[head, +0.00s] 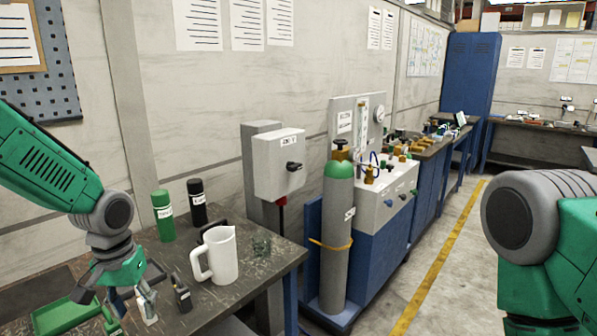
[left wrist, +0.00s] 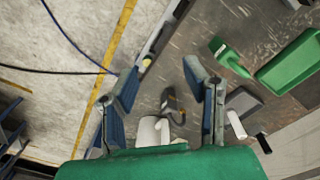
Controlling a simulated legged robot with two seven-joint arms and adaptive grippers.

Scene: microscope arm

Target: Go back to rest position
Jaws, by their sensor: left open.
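My left gripper (head: 128,306) hangs over the left end of the dark workbench (head: 235,287), fingers pointing down. In the left wrist view its two fingers (left wrist: 162,78) are spread apart with nothing between them, so it is open and empty. My right arm shows at the right edge of the head view as a green and grey link, and its gripper is outside the picture.
The bench holds a white jug (head: 222,256), a glass (head: 261,243), a green bottle (head: 163,216), a black bottle (head: 197,202), a dark grey tool (head: 180,291) and a green tray (head: 62,316). A grey gas cylinder (head: 337,240) stands right of it. Floor is clear beyond.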

